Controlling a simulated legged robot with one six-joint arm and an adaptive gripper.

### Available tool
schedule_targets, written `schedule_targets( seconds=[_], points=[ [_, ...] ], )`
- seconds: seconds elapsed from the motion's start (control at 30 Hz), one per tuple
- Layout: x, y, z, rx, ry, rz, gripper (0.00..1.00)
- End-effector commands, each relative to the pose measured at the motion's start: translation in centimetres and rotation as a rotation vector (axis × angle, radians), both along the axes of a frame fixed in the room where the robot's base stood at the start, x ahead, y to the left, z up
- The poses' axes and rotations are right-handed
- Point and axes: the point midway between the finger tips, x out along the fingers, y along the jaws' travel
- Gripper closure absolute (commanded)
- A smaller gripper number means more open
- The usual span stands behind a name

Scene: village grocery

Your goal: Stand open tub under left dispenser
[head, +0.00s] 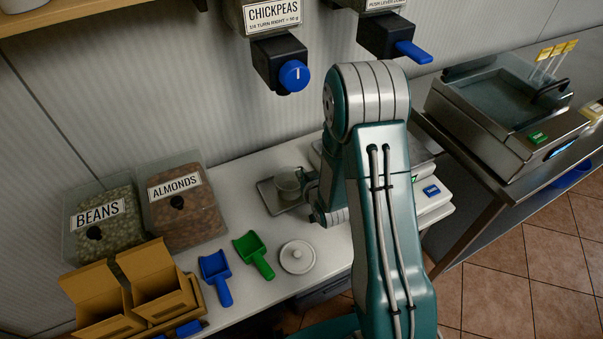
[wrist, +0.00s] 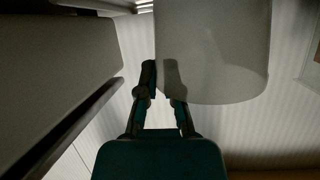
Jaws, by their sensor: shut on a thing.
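The open tub (head: 287,180) is a small clear, greyish cup. In the head view it is at the metal tray (head: 265,196), below the left dispenser, labelled CHICKPEAS (head: 272,14), which has a round blue knob (head: 293,76). My gripper (head: 307,187) is at the tub's right side, shut on it and partly hidden by my arm. In the wrist view my gripper's fingers (wrist: 164,78) meet the left edge of the tub (wrist: 222,50), which looks upright. I cannot tell whether its base touches the tray.
A white round lid (head: 297,258), green scoop (head: 253,254) and blue scoop (head: 216,277) lie on the counter. BEANS (head: 102,222) and ALMONDS (head: 183,208) bins stand left, behind cardboard boxes (head: 160,283). A second dispenser with a blue lever (head: 411,51) hangs right.

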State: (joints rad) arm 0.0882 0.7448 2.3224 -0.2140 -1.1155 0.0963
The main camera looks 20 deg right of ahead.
Motion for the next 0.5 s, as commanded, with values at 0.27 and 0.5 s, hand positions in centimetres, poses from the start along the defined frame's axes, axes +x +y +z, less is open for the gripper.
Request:
schedule_targets(
  seconds=[0.27, 0.5],
  points=[
    [0.0, 0.08, -0.25, -0.001, 0.0, 0.001, 0.57],
    [0.0, 0.08, -0.24, -0.001, 0.0, 0.001, 0.57]
  ],
)
